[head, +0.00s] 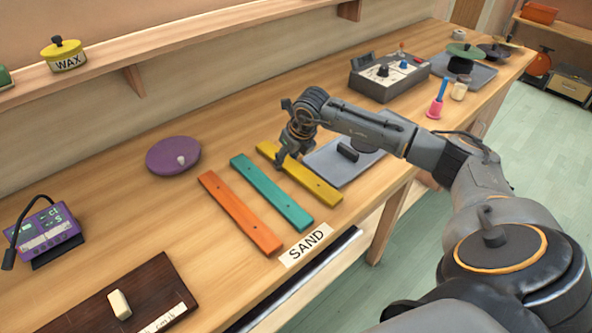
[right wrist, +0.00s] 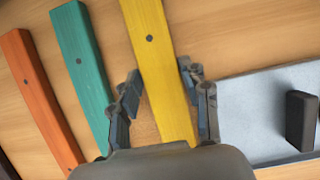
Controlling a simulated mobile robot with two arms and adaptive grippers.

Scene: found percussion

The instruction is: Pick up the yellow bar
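The yellow bar (head: 317,185) lies flat on the wooden bench, to the right of a teal bar (head: 272,193) and an orange bar (head: 240,213). My right gripper (head: 290,158) is over the yellow bar's middle in the head view and hides part of it. In the right wrist view the gripper (right wrist: 163,105) is open, with one finger on each side of the yellow bar (right wrist: 158,65). Gaps show between the fingers and the bar. My left gripper is not in view.
A grey tray (head: 372,160) with a dark block (head: 347,151) lies close to the right of the yellow bar. A "SAND" label (head: 306,244) is at the bench's front edge. A purple round lid (head: 173,156) is at left; bare bench surrounds it.

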